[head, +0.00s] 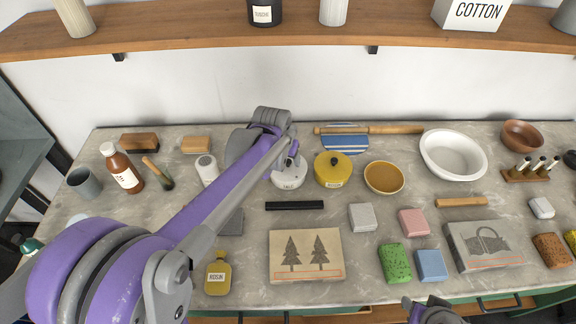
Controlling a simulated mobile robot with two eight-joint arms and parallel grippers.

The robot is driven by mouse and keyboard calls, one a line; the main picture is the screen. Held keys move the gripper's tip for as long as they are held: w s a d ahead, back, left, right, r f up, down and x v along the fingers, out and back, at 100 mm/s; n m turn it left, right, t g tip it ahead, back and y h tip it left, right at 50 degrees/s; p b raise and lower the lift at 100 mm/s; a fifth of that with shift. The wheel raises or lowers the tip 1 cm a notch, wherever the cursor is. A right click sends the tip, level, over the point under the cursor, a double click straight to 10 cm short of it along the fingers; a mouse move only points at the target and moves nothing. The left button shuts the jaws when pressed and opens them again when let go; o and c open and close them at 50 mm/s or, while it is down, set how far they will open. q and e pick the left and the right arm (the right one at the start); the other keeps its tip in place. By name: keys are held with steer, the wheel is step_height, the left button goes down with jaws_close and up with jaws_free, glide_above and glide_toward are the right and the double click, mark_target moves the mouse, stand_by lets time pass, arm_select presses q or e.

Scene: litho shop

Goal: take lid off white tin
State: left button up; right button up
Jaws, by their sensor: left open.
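The white tin (289,180) stands upright on the grey worktop, left of the yellow tin. Dark lettering shows on its front, and its lid is on. My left arm reaches in from the left, and my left gripper (291,163) is open at the top of the white tin, around or just above the lid's middle. The gripper hides part of the lid, so I cannot tell whether the fingers touch it. A small part of my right gripper (430,311) shows at the bottom edge, away from the tin; its jaws cannot be made out.
A yellow lidded tin (332,170) stands close on the right, with an ochre bowl (384,177) beyond it. A rolling pin (370,129) lies behind. A black bar (295,206) and a tree-printed stone (306,256) lie in front.

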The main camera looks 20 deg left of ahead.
arm_select(q)
steer(key=shift+w+f, duration=0.15)
steer(key=shift+f, duration=0.15)
jaws_close()
stand_by(0.3)
